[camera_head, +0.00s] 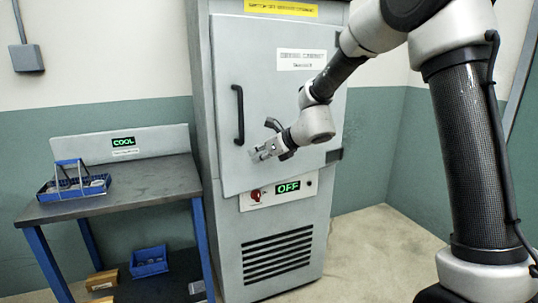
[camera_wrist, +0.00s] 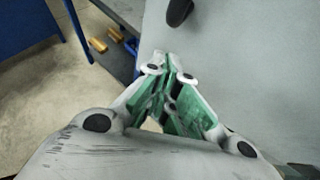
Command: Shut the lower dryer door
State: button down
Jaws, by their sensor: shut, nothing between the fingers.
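The tall grey cabinet (camera_head: 204,110) has one large door (camera_head: 270,95) in view, hinged at its right side, with a dark vertical handle (camera_head: 239,115) near its left edge. The door looks flush or nearly so with the cabinet front; I cannot tell whether it is fully shut. My gripper (camera_head: 256,155) is shut and empty, in front of the door's lower part, below and right of the handle. In the wrist view my fingertips (camera_wrist: 169,65) meet in front of the pale door surface (camera_wrist: 235,60), and the handle's end (camera_wrist: 179,12) shows above them. Contact with the door cannot be made out.
Under the door, a panel has a red switch (camera_head: 255,195) and a green OFF display (camera_head: 288,187). A bench (camera_head: 140,186) with a blue rack (camera_head: 73,181) and COOL sign (camera_head: 123,142) stands left. A blue bin (camera_head: 149,262) is below. Floor at right is clear.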

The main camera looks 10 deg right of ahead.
jog(key=shift+w+a+r, duration=0.55)
jog(key=shift+w+a, duration=0.15)
jog(key=shift+a, duration=0.05)
